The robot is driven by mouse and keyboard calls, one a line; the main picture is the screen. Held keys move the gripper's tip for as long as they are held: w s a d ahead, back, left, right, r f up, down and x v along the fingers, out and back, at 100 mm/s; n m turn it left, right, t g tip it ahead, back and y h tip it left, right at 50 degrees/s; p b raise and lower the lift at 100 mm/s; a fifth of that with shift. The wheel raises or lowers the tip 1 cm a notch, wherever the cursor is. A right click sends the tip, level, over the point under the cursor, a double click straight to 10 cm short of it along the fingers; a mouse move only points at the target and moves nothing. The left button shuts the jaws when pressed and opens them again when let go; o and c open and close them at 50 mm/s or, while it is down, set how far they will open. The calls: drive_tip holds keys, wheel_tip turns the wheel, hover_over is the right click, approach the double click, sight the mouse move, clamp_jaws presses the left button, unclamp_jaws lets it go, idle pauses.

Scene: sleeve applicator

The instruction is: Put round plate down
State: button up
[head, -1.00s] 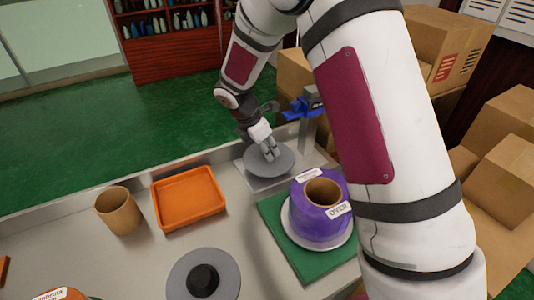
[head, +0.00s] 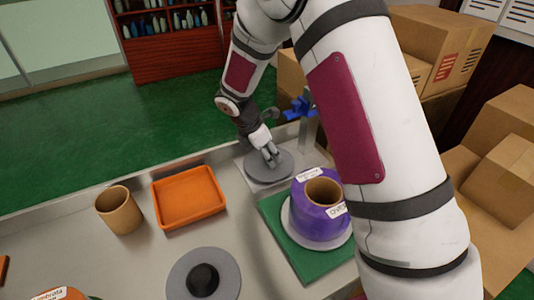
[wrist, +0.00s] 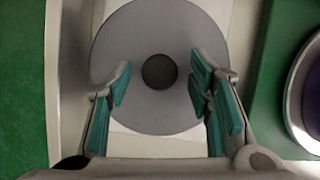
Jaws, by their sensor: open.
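The round plate (head: 262,172) is a flat grey disc at the back of the table, over a pale square base. The wrist view shows the plate (wrist: 160,25) face on, with a dark round centre that may be a hole or a hub. My gripper (head: 272,161) points down at the plate. In the wrist view my gripper (wrist: 160,80) is open, with its green-padded fingers spread on both sides of the dark centre. The fingers overlap the plate in the picture; I cannot tell whether they touch it.
A purple labelled roll (head: 308,217) stands on a white disc on a green mat (head: 279,236) to the right. A second grey disc (head: 231,272) with a black hub lies in front. An orange tray (head: 187,199) and a brown cup (head: 119,211) stand left. A post with a blue part (head: 299,108) rises behind.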

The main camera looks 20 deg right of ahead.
drive_tip(key=v, duration=1.2)
drive_tip(key=s+d+r+m, duration=0.3)
drive_tip(key=s+r+m, duration=0.1)
drive_tip(key=s+r, duration=0.25)
drive_tip(key=s+d+r+m+y, duration=0.1)
drive_tip(key=s+r+m, duration=0.25)
drive_tip(key=s, duration=0.25)
drive_tip(key=s+d+r+m+y, duration=0.1)
drive_tip(key=s+d+r+m, duration=0.1)
drive_tip(key=s+m, duration=0.3)
drive_tip(key=s+d+r+m, duration=0.1)
drive_tip(key=s+r+m, duration=0.2)
drive_tip(key=s, duration=0.5)
drive_tip(key=s+f+m+t+y, duration=0.1)
drive_tip(key=s+f+m+y, duration=0.1)
drive_tip(key=s+m, duration=0.4)
drive_tip(key=s+a, duration=0.1)
drive_tip(key=s, duration=0.2)
drive_tip(key=shift+s+p, duration=0.3)
drive_tip(key=shift+s, duration=0.1)
drive_tip(key=shift+d, duration=0.1)
wheel_tip(320, 180, up, 7)
drive_tip(key=t+p, duration=0.1)
drive_tip(key=p, duration=0.4)
drive_tip(key=shift+f+t, duration=0.2)
drive_tip(key=shift+t, duration=0.2)
